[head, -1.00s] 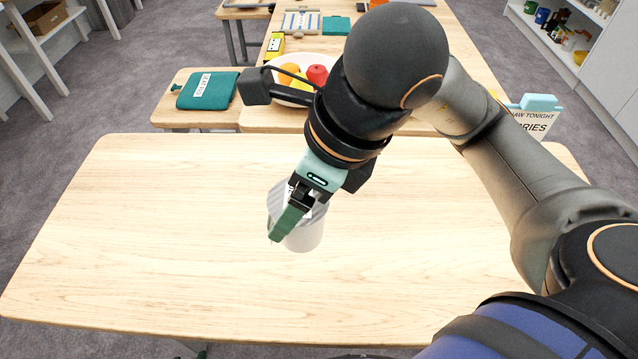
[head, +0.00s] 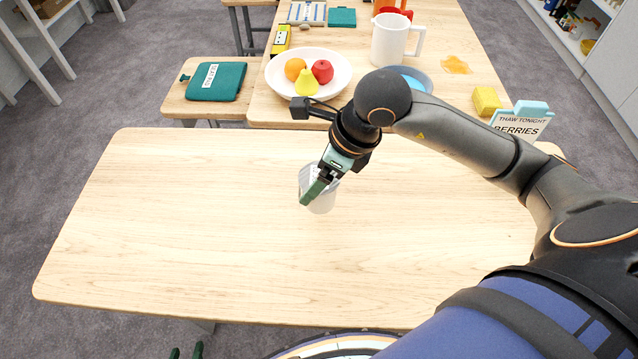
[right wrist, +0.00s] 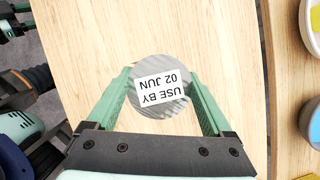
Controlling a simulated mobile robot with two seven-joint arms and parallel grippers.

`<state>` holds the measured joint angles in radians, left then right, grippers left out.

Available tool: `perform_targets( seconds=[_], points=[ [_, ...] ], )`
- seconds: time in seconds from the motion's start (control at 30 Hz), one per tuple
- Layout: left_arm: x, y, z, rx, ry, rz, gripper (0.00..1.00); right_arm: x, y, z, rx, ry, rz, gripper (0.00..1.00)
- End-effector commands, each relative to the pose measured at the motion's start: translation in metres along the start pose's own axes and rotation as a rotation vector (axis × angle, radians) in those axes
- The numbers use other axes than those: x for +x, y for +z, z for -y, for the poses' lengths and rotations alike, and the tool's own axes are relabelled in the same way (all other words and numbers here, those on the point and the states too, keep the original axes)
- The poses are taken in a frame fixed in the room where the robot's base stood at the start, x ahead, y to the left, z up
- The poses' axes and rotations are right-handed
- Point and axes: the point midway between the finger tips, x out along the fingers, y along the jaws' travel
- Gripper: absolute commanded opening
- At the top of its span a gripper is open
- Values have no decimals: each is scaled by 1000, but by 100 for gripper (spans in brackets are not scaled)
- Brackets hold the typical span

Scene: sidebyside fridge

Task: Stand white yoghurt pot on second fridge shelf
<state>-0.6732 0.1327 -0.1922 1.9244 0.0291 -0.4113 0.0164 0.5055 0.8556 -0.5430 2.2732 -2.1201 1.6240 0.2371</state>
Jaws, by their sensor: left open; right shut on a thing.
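The white yoghurt pot (head: 321,203) has a grey lid and is upright over the near table. My right gripper (head: 311,190) reaches down from above and is shut on it. In the right wrist view the pot's lid (right wrist: 172,112) with a "USE BY 02 JUN" label sits between the two green fingers (right wrist: 160,105). I cannot tell whether its base touches the table. My left gripper (head: 187,352) shows only as green fingertips at the bottom edge, open and empty. The fridge and its shelves are not in view.
The near table (head: 150,230) is otherwise clear. Behind it a second table holds a fruit bowl (head: 340,88), a white jug (head: 390,42), a blue bowl (head: 416,76), a yellow sponge (head: 487,100) and a "BERRIES" sign (head: 522,120).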

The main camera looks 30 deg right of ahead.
Motion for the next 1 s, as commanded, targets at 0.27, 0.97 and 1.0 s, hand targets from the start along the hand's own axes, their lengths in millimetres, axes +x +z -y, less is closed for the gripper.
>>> perform_targets(
  seconds=[0.27, 0.97, 1.0],
  points=[
    [-1, -1, 0, 0, 0, 1, 50, 31, -13, 8, 3, 2, -4, 20],
    [1, 1, -1, 0, 2, 1, 50, 40, -16, 9, 1, -1, -2, 100],
    [1, 0, -1, 0, 2, 0, 50, 40, -16, 9, 1, -1, -2, 100]
  ],
)
